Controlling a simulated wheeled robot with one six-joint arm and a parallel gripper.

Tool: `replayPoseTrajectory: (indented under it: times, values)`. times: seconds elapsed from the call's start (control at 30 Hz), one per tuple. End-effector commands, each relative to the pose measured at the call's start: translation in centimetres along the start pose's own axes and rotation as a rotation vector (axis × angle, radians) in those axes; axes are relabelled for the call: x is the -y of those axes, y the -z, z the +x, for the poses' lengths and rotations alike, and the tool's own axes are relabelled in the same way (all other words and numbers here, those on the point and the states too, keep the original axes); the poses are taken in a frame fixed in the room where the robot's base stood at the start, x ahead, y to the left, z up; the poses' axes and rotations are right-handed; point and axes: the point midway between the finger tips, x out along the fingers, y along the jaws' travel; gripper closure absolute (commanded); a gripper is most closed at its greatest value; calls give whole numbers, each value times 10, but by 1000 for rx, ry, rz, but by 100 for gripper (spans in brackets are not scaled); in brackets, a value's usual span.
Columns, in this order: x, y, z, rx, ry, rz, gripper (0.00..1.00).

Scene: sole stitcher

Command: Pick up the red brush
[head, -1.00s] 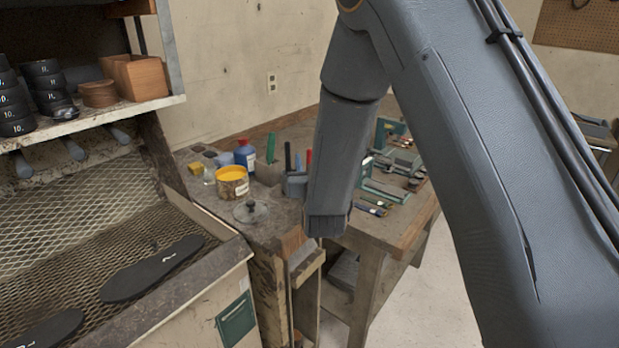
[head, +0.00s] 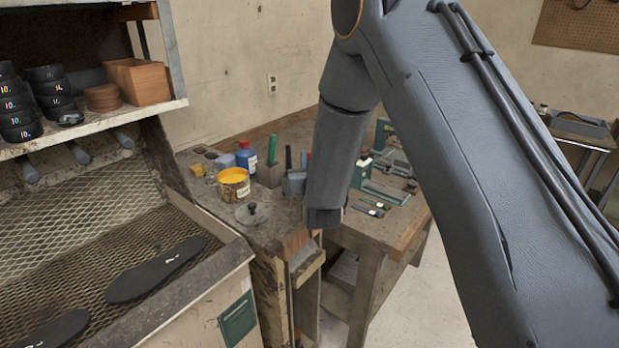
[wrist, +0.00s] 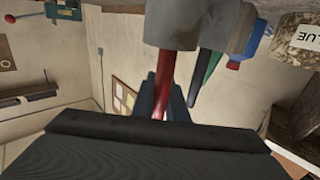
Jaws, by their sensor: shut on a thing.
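The red brush (wrist: 163,88) shows in the wrist view, where the picture is upside down. It sticks out of a grey holder (wrist: 178,25) that hides its other end. My gripper (wrist: 162,98) has its dark fingers on both sides of the red handle and is shut on it. In the head view only a thin red sliver of it (head: 309,156) shows beside my arm, above the grey holder (head: 295,183). My arm hides the gripper there.
A green-handled tool (head: 272,150) stands left of the holder. Several tools lie on the bench (head: 400,225) to the right. A meshed rack with soles (head: 155,270) is at left.

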Motion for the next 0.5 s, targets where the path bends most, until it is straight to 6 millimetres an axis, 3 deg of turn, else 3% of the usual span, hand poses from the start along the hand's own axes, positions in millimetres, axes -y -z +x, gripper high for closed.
replayPoseTrajectory:
  times: [0.27, 0.5]
  values:
    - [0, 7, 0, -2, 0, 1, 100]
    - [0, 30, 0, -3, 0, 2, 100]
